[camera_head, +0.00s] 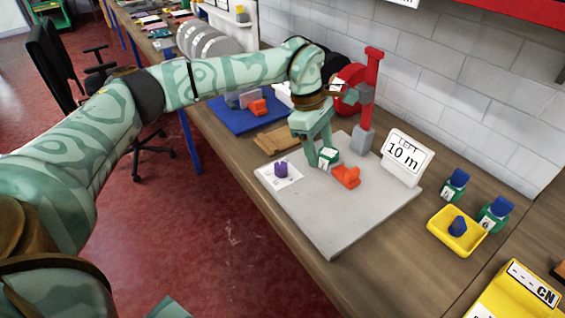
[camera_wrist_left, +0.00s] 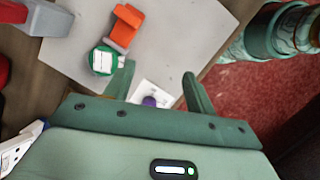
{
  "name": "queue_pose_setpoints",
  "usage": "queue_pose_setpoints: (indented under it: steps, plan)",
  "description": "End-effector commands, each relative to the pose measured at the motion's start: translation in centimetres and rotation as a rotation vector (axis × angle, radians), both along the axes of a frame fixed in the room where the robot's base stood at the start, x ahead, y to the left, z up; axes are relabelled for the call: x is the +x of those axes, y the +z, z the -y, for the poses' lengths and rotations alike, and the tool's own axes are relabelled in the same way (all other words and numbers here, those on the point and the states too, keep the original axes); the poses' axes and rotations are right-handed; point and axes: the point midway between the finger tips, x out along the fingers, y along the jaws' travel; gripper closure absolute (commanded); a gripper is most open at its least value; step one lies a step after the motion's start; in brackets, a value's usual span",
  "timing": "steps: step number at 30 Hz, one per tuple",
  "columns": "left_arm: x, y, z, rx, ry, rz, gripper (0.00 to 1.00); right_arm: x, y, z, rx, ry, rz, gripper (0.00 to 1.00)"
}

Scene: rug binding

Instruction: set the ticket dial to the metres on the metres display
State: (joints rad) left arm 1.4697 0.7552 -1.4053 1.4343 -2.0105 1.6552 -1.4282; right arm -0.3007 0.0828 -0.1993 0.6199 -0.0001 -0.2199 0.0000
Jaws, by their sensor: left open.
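The metres display (camera_head: 403,155) is a white sign at the back right of the grey board; it reads "10 m". The ticket dial, a purple knob (camera_head: 281,170), sits on a white card (camera_head: 290,179) at the board's left corner. In the left wrist view the knob (camera_wrist_left: 149,101) shows between my fingers, close to the palm edge, and its setting cannot be read. My left gripper (camera_head: 317,156) is open above the board, to the right of the dial in the head view; its fingers also show in the wrist view (camera_wrist_left: 160,71). My right gripper is out of view.
A green labelled spool (camera_head: 327,158) and an orange block (camera_head: 346,177) are close to my left gripper. The board's front (camera_head: 340,225) is clear.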

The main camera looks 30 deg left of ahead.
Motion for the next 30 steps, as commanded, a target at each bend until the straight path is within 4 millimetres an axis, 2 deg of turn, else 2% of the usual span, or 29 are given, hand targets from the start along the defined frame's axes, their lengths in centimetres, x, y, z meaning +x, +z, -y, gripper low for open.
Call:
queue_pose_setpoints:
  steps: [1, 3, 6, 7, 11, 14, 24, 30]
  plan:
    - [0.6, 1.8, -3.5, 0.093, 0.037, -0.006, 0.45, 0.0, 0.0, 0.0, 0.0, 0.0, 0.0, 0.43]
    - [0.6, 3.5, -7.2, 0.192, 0.082, -0.029, 0.45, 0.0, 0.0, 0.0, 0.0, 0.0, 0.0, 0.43]
    - [0.4, 5.0, -10.0, 0.263, 0.128, -0.055, 0.45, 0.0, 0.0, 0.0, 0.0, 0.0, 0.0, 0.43]
    - [0.3, 5.2, -10.4, 0.272, 0.135, -0.06, 0.45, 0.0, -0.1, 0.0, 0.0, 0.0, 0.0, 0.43]
    - [0.2, 4.1, -10.8, 0.284, 0.141, -0.069, 0.45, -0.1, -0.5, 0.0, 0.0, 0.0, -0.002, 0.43]
    - [0.2, 2.0, -10.7, 0.281, 0.14, -0.071, 0.45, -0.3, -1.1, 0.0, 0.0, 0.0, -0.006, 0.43]
    - [0.1, -6.6, -10.6, 0.28, 0.139, -0.07, 0.45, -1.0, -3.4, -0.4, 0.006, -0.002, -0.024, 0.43]
    - [0.2, -9.8, -10.6, 0.279, 0.139, -0.067, 0.45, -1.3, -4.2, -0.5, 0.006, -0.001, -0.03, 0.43]
